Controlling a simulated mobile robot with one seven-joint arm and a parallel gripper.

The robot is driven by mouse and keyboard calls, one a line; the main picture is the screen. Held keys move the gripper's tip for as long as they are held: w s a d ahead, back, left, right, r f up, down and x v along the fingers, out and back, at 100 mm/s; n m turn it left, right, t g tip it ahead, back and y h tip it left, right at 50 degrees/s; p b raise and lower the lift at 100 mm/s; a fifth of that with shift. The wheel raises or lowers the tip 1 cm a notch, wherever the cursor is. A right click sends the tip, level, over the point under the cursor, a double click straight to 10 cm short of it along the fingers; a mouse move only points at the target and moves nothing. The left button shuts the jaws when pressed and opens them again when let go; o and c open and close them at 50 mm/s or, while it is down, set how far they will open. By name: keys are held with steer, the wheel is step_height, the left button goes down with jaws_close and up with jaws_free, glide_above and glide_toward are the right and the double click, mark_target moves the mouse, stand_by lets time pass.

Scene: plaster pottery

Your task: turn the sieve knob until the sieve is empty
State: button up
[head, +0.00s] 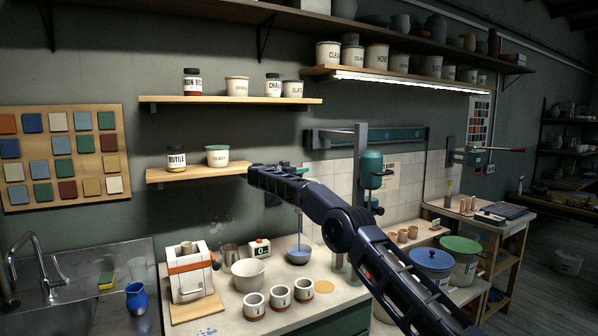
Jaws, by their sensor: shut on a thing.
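A white box-like device with an orange band (189,264) stands on a wooden board at the left of the counter. A dark round knob or crank (215,265) shows on its right side; I take this device to be the sieve, but cannot be sure. Whether anything is inside it cannot be seen. My arm reaches in from the lower right, and its far end appears above the counter, apart from the device in the picture. My gripper's fingers, and whatever they hold, cannot be made out. A thin upright rod (299,228) shows below the arm, over a blue-grey bowl (298,255).
A pale bowl (248,276), a small scale with a green display (260,249) and three labelled cups (279,298) crowd the counter. A blue jug (136,298) stands by the sink (48,290) at left. Lidded tubs (432,260) stand at right. Low shelves (193,172) project behind my arm.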

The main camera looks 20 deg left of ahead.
steer(key=shift+w+f, duration=0.1)
steer(key=shift+f, duration=0.1)
stand_by(0.3)
steer(key=o, duration=1)
steer(key=shift+d, duration=0.1)
steer(key=shift+c, duration=0.2)
steer(key=shift+r, duration=0.1)
steer(key=shift+s+a, duration=0.2)
steer(key=v, duration=1)
steer(key=shift+s+a, duration=0.15)
